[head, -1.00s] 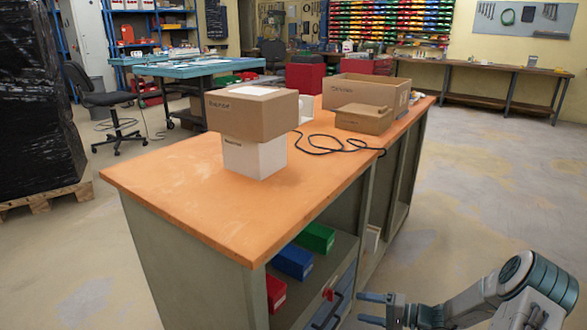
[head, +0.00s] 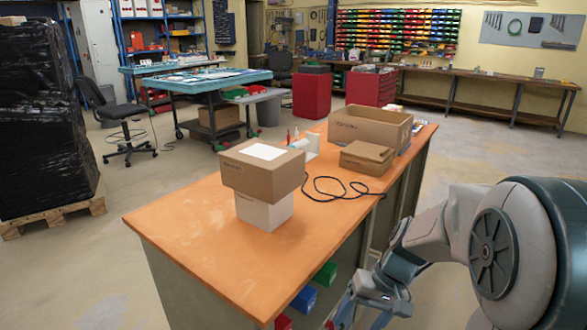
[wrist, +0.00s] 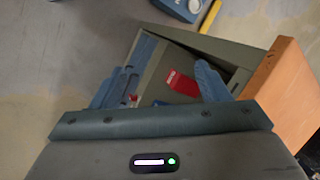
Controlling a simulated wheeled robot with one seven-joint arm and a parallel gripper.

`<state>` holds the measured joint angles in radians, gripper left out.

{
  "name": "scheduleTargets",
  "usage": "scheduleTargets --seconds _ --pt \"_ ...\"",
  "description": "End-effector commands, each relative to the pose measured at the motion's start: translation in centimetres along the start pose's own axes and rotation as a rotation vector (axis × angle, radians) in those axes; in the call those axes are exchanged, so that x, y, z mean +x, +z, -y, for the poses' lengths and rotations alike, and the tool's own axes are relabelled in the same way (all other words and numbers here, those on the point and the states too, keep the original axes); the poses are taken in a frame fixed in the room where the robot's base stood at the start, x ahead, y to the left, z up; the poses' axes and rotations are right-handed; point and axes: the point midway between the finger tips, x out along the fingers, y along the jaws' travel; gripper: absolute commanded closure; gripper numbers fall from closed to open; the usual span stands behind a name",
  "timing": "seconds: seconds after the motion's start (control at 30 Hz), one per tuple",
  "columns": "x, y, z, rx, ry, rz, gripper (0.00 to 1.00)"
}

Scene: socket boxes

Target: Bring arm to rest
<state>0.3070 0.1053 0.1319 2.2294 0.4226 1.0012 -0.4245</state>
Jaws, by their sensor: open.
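My gripper (head: 352,308) is low at the bottom of the head view, beside the right side of the workbench and below its orange top (head: 190,230). My arm bends across the right of that view. In the wrist view the two blue fingers of my gripper (wrist: 158,84) are spread apart with nothing held between them. A red bin (wrist: 181,84) in the bench's shelf shows beyond and between the fingers. The orange bench edge (wrist: 285,85) is to the right of the fingers.
On the bench, a brown box (head: 262,175) sits on a white box (head: 264,211). An open carton (head: 370,128), a smaller brown box (head: 366,158) and a black cable (head: 328,190) lie farther back. Open floor (head: 480,150) spreads right of the bench.

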Motion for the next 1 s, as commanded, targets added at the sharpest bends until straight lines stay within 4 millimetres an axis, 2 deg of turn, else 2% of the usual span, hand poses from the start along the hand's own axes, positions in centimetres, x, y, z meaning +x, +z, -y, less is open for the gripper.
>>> scheduleTargets --seconds 0.03,0.1,0.3,0.5,0.7,1.0 --pt "-2.5 1.2 1.2 -0.012 0.046 -0.021 0.31" --pt "-4.4 2.7 1.9 -0.018 0.105 -0.046 0.31" --pt "-9.7 6.6 3.8 -0.034 0.250 -0.149 0.31" --pt "-13.7 9.8 4.7 -0.043 0.343 -0.262 0.31" --pt "-15.2 11.2 5.0 -0.046 0.380 -0.322 0.31" --pt "-15.3 11.3 4.9 -0.046 0.383 -0.329 0.31"
